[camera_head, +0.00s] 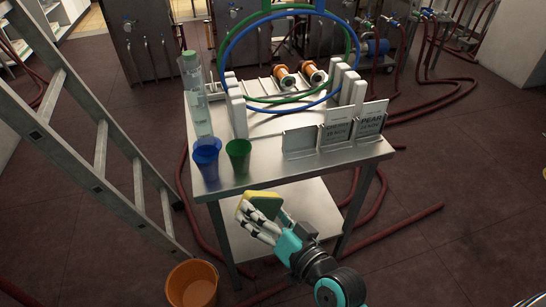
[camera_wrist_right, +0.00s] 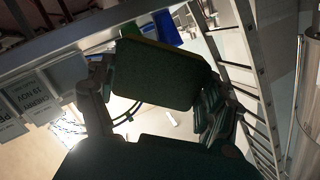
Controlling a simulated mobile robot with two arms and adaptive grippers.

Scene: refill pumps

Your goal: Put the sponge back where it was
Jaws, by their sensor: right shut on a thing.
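A green and yellow sponge (camera_head: 264,204) is held in the fingers of my right gripper (camera_head: 258,218), just in front of the metal table's front edge. In the right wrist view the sponge (camera_wrist_right: 156,74) shows its dark green face, with a finger on either side of it. The right gripper is shut on it. The sponge is apart from the bucket below and left. My left gripper is not in view.
The metal table (camera_head: 265,172) carries a blue cup (camera_head: 206,160), a green cup (camera_head: 238,157), a bottle (camera_head: 196,100), small signs (camera_head: 338,127) and a rack with hoops. An orange bucket (camera_head: 192,286) stands on the floor. A ladder (camera_head: 100,150) leans at left; red hoses lie around.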

